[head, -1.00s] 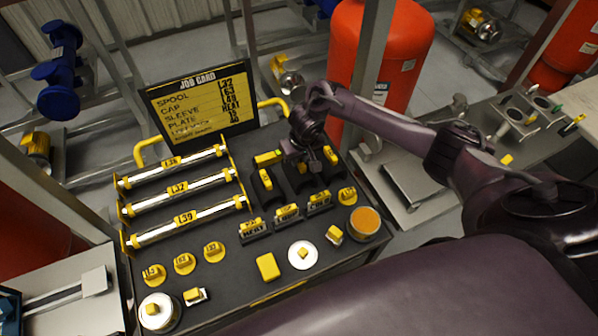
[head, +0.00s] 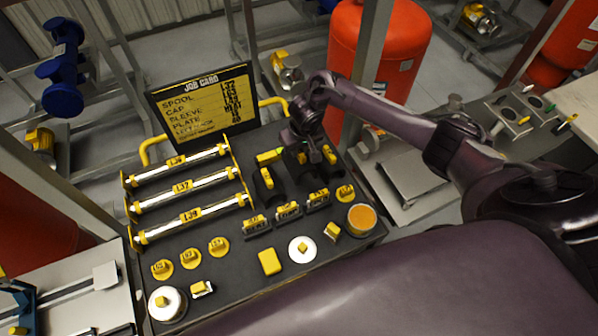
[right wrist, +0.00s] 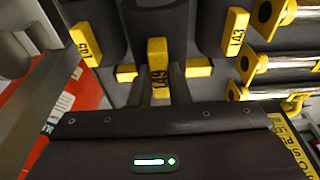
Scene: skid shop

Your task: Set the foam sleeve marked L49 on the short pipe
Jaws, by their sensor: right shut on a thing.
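The foam sleeve marked L49 has a yellow tab (right wrist: 157,82), upright between the two fingers of my right gripper (right wrist: 160,85) in the right wrist view. The gripper is shut on this tab. In the head view my right gripper (head: 310,152) is over the back right of the dark cart top and hides most of this sleeve. Beside it are a sleeve marked L43 (right wrist: 236,32) and another (right wrist: 86,45) whose label looks like L45. The L43 sleeve shows left of the gripper in the head view (head: 267,180). I cannot make out the short pipe. My left gripper is not in view.
A rack of labelled spools (head: 183,187) stands left on the cart, before the job card board (head: 200,105). Labelled plates (head: 288,211), round yellow caps (head: 190,259) and an orange-topped tin (head: 362,219) lie nearer. A red tank (head: 375,50) stands behind my right arm.

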